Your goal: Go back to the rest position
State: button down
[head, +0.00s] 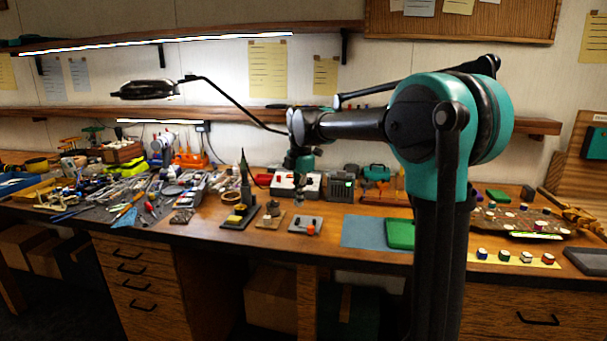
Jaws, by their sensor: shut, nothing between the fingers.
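My arm stands at the right of the head view, with its teal shoulder joint large and close. A dark link runs left from it and the wrist bends down over the workbench (340,205). My gripper (299,198) is small at the end, pointing down above the bench top. It looks shut and empty. Whether its tips touch anything below cannot be told.
A small grey tray with an orange piece (306,225) and a soldering stand (240,214) lie below my gripper. A blue mat (365,232) and a green box (400,234) are to the right. Tools clutter the left. A desk lamp (145,89) hangs above.

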jog(key=s+d+f+m+t, duration=0.1)
jog(key=s+d+f+m, duration=0.9)
jog(key=s+f+m, duration=0.1)
jog(key=s+d+f+m+t, duration=0.2)
jog(key=s+d+f+m, duration=0.8)
jog(key=s+m, duration=0.3)
jog(key=s+f, duration=0.1)
jog(key=s, duration=0.1)
jog(key=shift+s+d+f+m+t, duration=0.3)
jog(key=shift+s+f+m, duration=0.05)
jog(key=shift+s+m, duration=0.05)
jog(key=c, duration=2.2)
grip_release()
